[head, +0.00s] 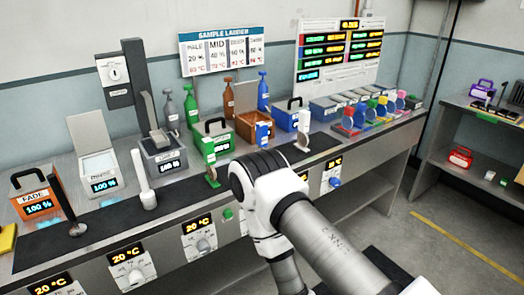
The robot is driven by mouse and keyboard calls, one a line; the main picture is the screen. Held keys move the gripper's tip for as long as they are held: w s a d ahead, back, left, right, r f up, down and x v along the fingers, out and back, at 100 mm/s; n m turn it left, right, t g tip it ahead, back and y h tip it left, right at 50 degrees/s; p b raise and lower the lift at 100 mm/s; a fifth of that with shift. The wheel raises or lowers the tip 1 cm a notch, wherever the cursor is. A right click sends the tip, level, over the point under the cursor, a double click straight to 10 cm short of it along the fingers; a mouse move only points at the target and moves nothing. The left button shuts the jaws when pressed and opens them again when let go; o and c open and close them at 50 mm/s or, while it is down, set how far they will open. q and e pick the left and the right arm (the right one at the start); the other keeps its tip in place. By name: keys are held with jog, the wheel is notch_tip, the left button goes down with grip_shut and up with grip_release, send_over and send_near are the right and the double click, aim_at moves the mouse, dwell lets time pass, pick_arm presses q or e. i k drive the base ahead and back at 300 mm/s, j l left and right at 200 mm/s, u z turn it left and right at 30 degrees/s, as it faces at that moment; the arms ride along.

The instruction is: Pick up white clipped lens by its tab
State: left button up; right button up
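Two white pieces could be the white clipped lens, and I cannot tell which is meant. One is a white upright clip (303,128) with a small brownish disc at its foot, on the dark strip of the bench to the right of the arm. The other is a white upright post (141,172) with a pale disc at its foot, on the left part of the strip. An arm of mine comes in from the lower right and bends in front of the bench. Neither gripper shows; no gripper is seen touching either piece.
A green clip with a disc (212,178) and a black one (75,227) stand on the strip too. Baths line the bench: orange (32,195), pale (98,172), grey (165,155), green (216,142), blue (286,116). Coloured holders (378,108) stand at right.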

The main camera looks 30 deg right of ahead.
aim_at(302, 139)
jog(key=z, duration=1.4)
jog(key=i+l, duration=0.3)
jog(key=i, duration=0.2)
jog(key=l+z, duration=0.05)
